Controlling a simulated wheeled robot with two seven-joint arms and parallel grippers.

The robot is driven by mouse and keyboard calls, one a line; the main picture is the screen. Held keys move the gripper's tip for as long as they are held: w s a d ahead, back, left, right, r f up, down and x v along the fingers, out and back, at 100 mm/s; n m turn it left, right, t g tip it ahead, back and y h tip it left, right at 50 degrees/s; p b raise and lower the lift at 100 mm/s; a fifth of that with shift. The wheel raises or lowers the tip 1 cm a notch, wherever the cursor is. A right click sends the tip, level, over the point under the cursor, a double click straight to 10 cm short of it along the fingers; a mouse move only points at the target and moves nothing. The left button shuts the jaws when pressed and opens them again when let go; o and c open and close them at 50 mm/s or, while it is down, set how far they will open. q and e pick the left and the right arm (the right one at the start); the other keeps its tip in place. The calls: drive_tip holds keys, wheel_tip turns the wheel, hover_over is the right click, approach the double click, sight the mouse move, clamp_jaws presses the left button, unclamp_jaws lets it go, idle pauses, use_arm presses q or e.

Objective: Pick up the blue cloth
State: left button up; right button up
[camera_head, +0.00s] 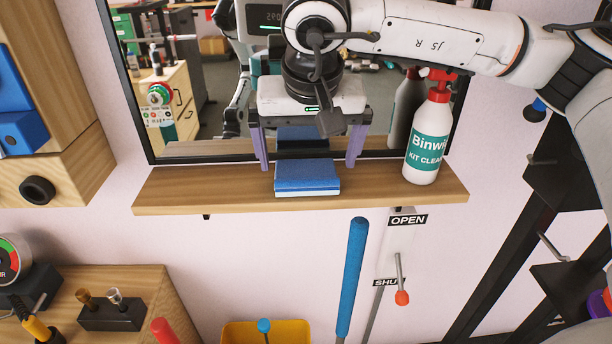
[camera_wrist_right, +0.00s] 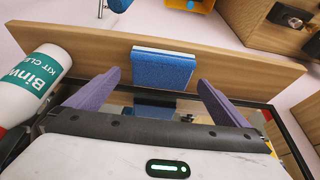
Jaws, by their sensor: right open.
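The blue cloth (camera_head: 307,174) is a flat blue block with a white lower layer. It lies on the wooden shelf (camera_head: 405,194) below the mirror. My right gripper (camera_head: 309,164) is open, with one purple finger at each side of the cloth and a gap on both sides. In the right wrist view the cloth (camera_wrist_right: 162,70) sits between and beyond the two fingertips (camera_wrist_right: 158,82), not gripped. My left gripper is not in view, apart from what the mirror may reflect.
A spray bottle (camera_head: 428,138) stands on the shelf to the right, close to my right arm; it also shows in the wrist view (camera_wrist_right: 32,84). The mirror (camera_head: 380,125) is right behind the cloth. A blue-handled rod (camera_head: 352,270) and a lever (camera_head: 401,290) are below the shelf.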

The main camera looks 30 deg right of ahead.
sight(307, 171)
drive_tip(key=x, duration=0.4)
drive_tip(key=shift+f, duration=0.35)
drive_tip(key=shift+c, duration=0.3)
drive_tip(key=c, duration=0.9)
drive_tip(key=shift+r, duration=0.1)
drive_tip(key=shift+c, duration=0.2)
wheel_tip(307, 171, up, 10)
drive_tip(key=o, duration=0.5)
drive_tip(key=c, duration=0.3)
